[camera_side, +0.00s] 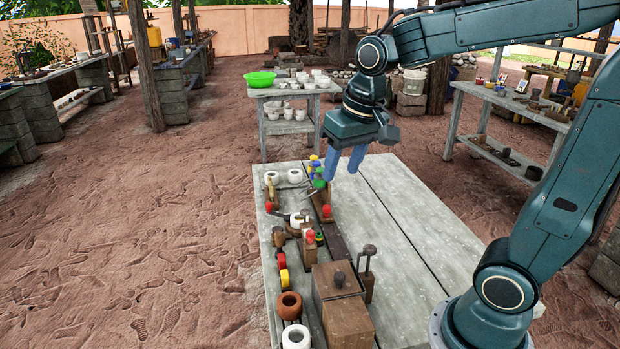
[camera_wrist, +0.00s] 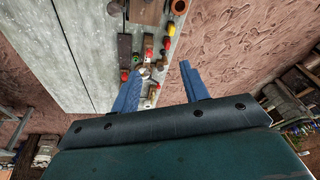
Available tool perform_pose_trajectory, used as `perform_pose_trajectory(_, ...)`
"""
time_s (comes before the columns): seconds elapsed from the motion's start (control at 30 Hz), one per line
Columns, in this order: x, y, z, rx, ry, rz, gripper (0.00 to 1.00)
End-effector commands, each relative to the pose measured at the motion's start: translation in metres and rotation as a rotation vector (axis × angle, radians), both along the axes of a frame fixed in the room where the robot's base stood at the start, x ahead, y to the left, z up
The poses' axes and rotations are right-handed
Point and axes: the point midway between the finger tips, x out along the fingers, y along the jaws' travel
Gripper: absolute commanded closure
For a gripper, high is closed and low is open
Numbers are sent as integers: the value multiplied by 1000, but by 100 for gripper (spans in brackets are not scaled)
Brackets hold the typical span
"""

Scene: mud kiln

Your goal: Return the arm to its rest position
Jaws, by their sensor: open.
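My gripper (camera_side: 345,163) hangs from my arm above the far end of the grey wooden table (camera_side: 390,220), with its blue fingers pointing down. In the wrist view the fingers of my gripper (camera_wrist: 158,88) are spread apart with nothing held between them. Small coloured items (camera_side: 318,172) stand on the table just below and left of the fingers in the side view. The fingers look clear of them, though the exact gap is hard to judge.
Along the table's left side lie a wooden box (camera_side: 338,285), a brown ring-shaped pot (camera_side: 289,305), a white pot (camera_side: 296,337) and several small tools. The table's right half is bare. A green bowl (camera_side: 259,79) and white cups stand on a table behind.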

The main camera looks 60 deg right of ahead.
Motion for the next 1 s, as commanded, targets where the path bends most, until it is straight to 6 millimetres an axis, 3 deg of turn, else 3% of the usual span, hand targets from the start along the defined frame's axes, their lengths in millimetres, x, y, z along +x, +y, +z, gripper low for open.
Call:
perform_pose_trajectory(0.3,-60,23,13,-43,-103,157,55)
perform_pose_trajectory(0.6,-108,37,9,-82,-189,290,55)
perform_pose_trajectory(0.8,-123,40,4,-98,-218,336,55)
perform_pose_trajectory(1.0,-126,41,3,-100,-221,345,55)
